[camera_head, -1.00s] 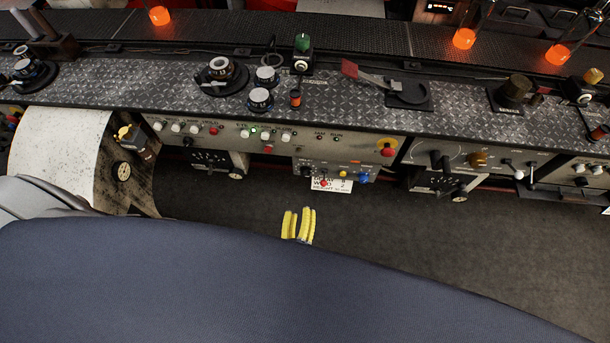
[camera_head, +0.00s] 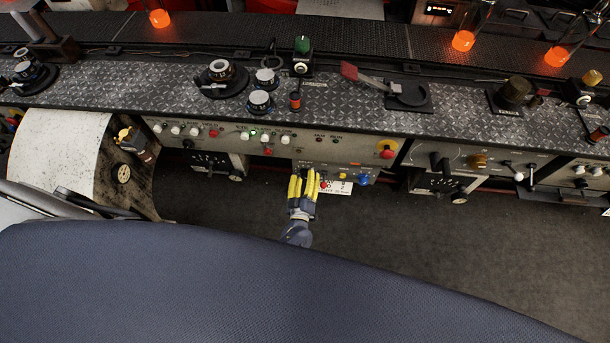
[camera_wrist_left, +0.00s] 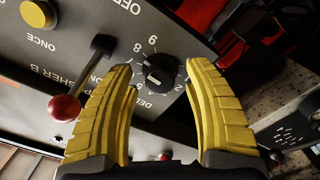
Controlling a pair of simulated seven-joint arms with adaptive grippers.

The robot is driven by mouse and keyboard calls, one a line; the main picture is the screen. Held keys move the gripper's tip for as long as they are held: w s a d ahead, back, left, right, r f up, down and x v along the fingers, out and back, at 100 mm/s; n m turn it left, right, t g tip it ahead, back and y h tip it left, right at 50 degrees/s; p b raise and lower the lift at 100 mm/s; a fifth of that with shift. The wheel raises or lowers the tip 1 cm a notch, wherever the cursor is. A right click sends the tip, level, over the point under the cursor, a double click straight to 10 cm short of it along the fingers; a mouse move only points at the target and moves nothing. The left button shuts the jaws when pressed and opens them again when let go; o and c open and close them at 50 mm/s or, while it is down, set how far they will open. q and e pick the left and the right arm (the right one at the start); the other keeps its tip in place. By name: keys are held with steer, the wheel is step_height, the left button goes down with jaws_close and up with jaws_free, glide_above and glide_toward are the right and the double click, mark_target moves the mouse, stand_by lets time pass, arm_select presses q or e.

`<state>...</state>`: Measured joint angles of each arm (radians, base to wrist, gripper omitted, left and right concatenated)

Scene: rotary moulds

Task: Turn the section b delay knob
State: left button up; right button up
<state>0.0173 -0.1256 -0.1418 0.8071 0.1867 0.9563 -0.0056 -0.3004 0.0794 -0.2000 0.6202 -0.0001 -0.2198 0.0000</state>
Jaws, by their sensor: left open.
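The black delay knob (camera_wrist_left: 160,71) shows in the left wrist view, with a white pointer mark and a printed number scale around it, on a grey panel (camera_wrist_left: 88,22) lettered in part "SHER B". My left gripper (camera_wrist_left: 164,72) is open, its two yellow fingers on either side of the knob in that view. Whether the fingers touch the knob I cannot tell. In the head view my left gripper (camera_head: 304,178) is at the left end of the small lower panel (camera_head: 328,168), and its fingers hide the knob there. My right gripper is not in view.
A lever with a red ball (camera_wrist_left: 64,108) stands beside the left finger in the wrist view, and a yellow button (camera_wrist_left: 38,13) is beyond it. A blue knob (camera_head: 363,180) sits farther right on the panel. The dark floor (camera_head: 400,240) in front is clear.

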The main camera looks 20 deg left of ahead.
arm_select(q)
steer(key=shift+w+a, duration=0.1)
steer(key=shift+w, duration=0.4)
steer(key=shift+c, duration=0.5)
jaws_close()
